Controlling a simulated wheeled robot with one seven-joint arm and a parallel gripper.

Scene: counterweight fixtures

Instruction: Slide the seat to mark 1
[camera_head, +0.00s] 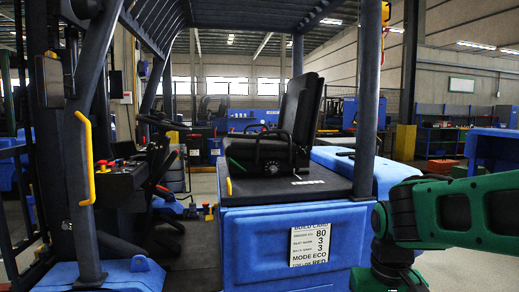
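The black seat (266,150) stands on the dark top deck of a blue forklift body, in the middle of the view. Its backrest (301,106) leans back to the right. A dial (271,168) is on the seat's near side, and a green lever (235,163) is at its front left. Small white markings (308,182) are on the deck below the seat, too small to read. A white card (309,243) on the blue side seems to read seat mark 3, driver 80 and mode ECO. My green and black arm is at the lower right, apart from the seat; my gripper is not in view.
The forklift's dark roof posts (367,95) frame the seat. A yellow handle (87,158) is on the left post, beside a console with levers (114,166). A small yellow lever (229,187) stands at the deck's left edge. The space above the deck's near edge looks clear.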

